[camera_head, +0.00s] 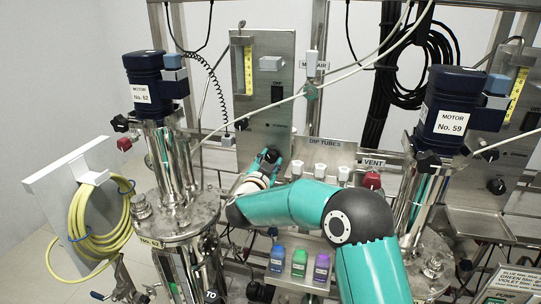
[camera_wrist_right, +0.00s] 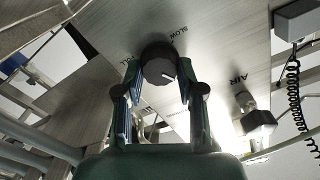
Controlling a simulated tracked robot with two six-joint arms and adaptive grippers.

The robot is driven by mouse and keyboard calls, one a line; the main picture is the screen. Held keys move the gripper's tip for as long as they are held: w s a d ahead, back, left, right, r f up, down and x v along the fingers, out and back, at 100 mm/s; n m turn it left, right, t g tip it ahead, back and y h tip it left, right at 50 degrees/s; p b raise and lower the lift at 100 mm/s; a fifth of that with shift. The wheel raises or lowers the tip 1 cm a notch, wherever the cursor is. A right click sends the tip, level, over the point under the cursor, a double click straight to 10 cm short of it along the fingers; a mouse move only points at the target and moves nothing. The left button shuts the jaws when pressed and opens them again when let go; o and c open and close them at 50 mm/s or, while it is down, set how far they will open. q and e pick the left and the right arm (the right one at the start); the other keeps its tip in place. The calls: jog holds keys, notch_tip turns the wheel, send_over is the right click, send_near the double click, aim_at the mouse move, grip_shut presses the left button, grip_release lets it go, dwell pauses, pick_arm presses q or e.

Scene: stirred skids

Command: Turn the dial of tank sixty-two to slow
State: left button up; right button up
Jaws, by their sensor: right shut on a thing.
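The motor marked No. 62 (camera_head: 150,85) stands on the steel tank sixty-two (camera_head: 178,225) at the left. Its steel control panel (camera_head: 265,60) is behind and to the right. In the right wrist view, the round black dial (camera_wrist_right: 158,62) sits on the panel, with the word SLOW above and right of it. Its white mark points to the lower right, away from that word. My right gripper (camera_wrist_right: 161,72) is shut on the dial, one finger at each side. In the head view this gripper (camera_head: 268,160) is at the panel's lower part, and the dial is mostly hidden. My left gripper is not visible.
A second motor marked No. 59 (camera_head: 453,110) stands at the right. A yellow hose (camera_head: 95,220) hangs at the left. A white cable crosses before the panel.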

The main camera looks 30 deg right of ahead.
jog(key=n+p, duration=0.1)
jog(key=n, duration=0.2)
jog(key=n+p, duration=0.1)
jog(key=shift+w+a+f+n+p, duration=0.1)
jog(key=shift+a+f+n+p, duration=0.15)
jog(key=shift+n+p, duration=0.15)
jog(key=n+p, duration=0.2)
jog(key=n, duration=0.2)
jog(key=shift+n+p, duration=0.3)
jog(key=shift+p, duration=0.05)
jog(key=n+p, duration=0.2)
jog(key=n, duration=0.2)
jog(key=shift+f, duration=0.1)
jog(key=shift+f+n+p, duration=0.15)
jog(key=shift+n+p, duration=0.95)
jog(key=shift+n, duration=1)
jog(key=o, duration=1.1)
jog(key=shift+o, duration=0.2)
jog(key=shift+r, duration=0.2)
